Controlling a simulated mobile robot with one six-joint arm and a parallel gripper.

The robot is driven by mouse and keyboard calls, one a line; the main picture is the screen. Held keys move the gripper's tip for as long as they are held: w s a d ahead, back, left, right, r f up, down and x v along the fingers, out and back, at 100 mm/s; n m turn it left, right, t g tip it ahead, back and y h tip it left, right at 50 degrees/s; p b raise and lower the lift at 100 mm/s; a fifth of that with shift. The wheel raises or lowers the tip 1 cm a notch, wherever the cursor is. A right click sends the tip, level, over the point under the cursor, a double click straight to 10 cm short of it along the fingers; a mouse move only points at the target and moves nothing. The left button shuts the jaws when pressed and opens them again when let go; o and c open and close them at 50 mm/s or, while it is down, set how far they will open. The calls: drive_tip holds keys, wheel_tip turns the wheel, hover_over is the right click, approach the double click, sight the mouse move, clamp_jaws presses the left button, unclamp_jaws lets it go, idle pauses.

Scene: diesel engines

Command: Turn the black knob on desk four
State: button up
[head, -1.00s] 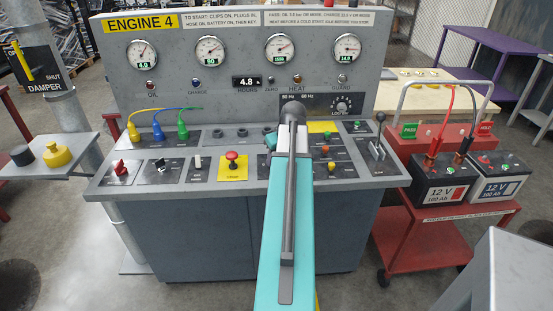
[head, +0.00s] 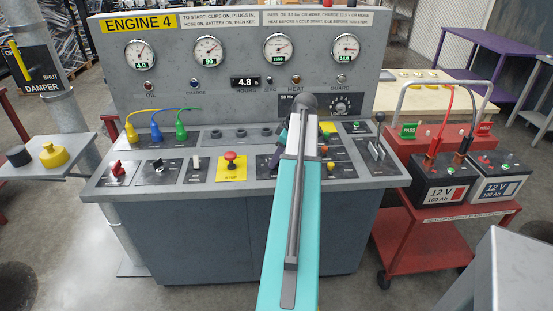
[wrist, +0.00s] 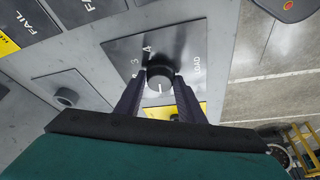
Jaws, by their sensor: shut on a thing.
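The black knob (wrist: 160,72) shows in the wrist view, on a dark plate (wrist: 185,45) with numbers and the word LOAD. A white pointer line on its face points toward the bottom of that picture. My gripper (wrist: 158,86) has one dark finger on each side of the knob and is shut on it.
A red stop button (head: 230,158) on a yellow plate and a black lever (head: 379,130) flank my arm. A red cart (head: 465,215) with two batteries (head: 440,180) stands at the right.

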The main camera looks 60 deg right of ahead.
drive_tip(key=shift+f, duration=0.1)
idle(0.3)
drive_tip(key=o, duration=1)
drive_tip(key=shift+o, duration=0.2)
drive_tip(key=b+v, duration=0.2)
drive_tip(key=v, duration=1.1)
drive_tip(key=shift+r, duration=0.4)
drive_tip(key=shift+s, duration=0.1)
